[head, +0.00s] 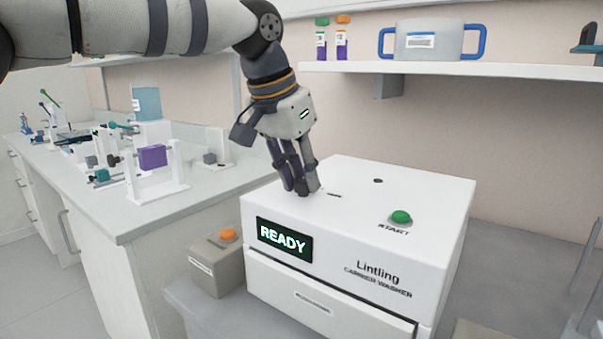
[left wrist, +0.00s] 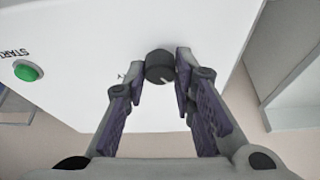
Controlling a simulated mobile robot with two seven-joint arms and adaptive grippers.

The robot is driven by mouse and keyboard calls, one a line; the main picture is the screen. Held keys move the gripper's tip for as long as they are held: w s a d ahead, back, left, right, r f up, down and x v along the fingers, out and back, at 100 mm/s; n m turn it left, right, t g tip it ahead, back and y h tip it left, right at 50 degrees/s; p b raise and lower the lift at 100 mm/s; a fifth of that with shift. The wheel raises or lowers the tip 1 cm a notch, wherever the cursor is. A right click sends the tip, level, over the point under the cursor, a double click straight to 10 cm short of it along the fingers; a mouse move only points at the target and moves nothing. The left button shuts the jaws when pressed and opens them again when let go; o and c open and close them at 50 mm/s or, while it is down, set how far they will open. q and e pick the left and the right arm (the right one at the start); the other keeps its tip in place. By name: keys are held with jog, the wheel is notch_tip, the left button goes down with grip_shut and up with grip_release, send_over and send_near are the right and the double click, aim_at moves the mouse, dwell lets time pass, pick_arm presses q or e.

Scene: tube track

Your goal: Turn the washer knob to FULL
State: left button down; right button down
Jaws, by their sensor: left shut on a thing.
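The white carrier washer (head: 375,225) stands on a grey surface, its front display (head: 284,240) reading READY. Its dark round knob (left wrist: 159,66) is on the white top, with a pale pointer line at its edge. My left gripper (head: 307,190) reaches down from above onto the washer's top. In the left wrist view, my left gripper (left wrist: 160,72) has its purple-padded fingers on both sides of the knob and is shut on it. In the head view the fingers largely hide the knob. Only a scrap of lettering beside it shows, too small to read. My right gripper is not in view.
A green START button (head: 401,217) sits on the washer top, right of the knob. A grey box with an orange button (head: 228,235) stands left of the washer. A bench (head: 150,215) with lab fixtures is at the left. A shelf (head: 470,69) holds a tub and bottles.

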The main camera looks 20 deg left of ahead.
pick_arm(q)
jog(key=m+g+h, duration=0.1)
jog(key=m, duration=0.3)
jog(key=shift+w, duration=0.15)
jog(key=shift+a+m+g+h, duration=0.1)
jog(key=shift+m+g+h, duration=0.3)
jog(key=shift+m, duration=0.9)
jog(key=c, duration=1.3)
grip_release()
jog(key=shift+c, duration=0.2)
jog(key=shift+r, duration=0.1)
jog(key=v, duration=1.2)
